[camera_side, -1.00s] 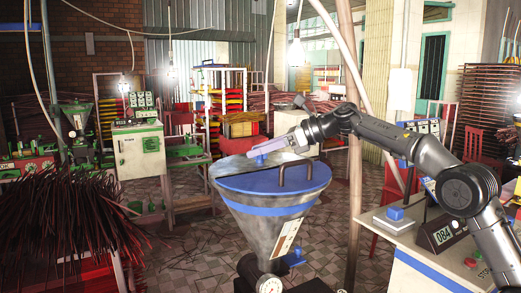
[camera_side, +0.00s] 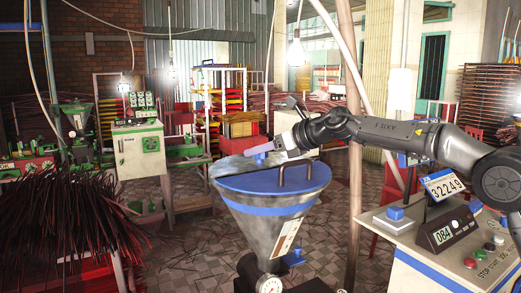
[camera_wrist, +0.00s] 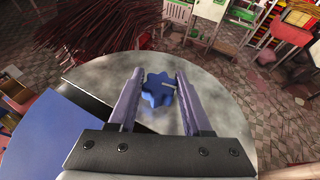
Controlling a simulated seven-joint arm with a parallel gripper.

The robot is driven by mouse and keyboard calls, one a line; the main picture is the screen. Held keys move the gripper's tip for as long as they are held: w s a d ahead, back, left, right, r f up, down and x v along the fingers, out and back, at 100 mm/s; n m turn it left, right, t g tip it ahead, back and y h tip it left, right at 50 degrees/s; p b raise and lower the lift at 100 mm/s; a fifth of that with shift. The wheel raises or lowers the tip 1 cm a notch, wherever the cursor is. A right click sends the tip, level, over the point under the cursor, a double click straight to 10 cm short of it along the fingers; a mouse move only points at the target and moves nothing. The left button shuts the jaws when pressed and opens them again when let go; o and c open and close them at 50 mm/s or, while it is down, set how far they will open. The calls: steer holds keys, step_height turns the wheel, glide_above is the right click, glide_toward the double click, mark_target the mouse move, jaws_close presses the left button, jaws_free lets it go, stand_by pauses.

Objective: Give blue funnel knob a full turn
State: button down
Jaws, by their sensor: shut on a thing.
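The blue star-shaped knob (camera_wrist: 158,91) sits on the grey top of the funnel near its rim. In the side view the knob (camera_side: 259,158) shows small at the back of the lid, partly hidden by my gripper. My gripper (camera_wrist: 160,76) reaches in from the right with its purple fingers on both sides of the knob, shut on it. The fingers also show in the side view (camera_side: 264,150). The funnel (camera_side: 265,227) is a grey metal cone with a blue band and a half-open blue lid (camera_side: 262,181).
A dark handle (camera_side: 295,163) arches over the lid near my gripper. A gauge (camera_side: 269,284) is below the funnel. A bench (camera_side: 445,262) with displays and buttons stands at right. Incense sticks (camera_side: 65,220) are piled at left.

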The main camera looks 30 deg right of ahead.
steer(key=shift+r+m+t+h, duration=0.1)
steer(key=shift+m+t+h, duration=0.2)
steer(key=shift+m+h, duration=0.45)
steer(key=shift+c, duration=1.7)
jaws_free()
steer(key=v, duration=1.3)
steer(key=shift+s+r, duration=0.2)
steer(key=shift+s, duration=0.1)
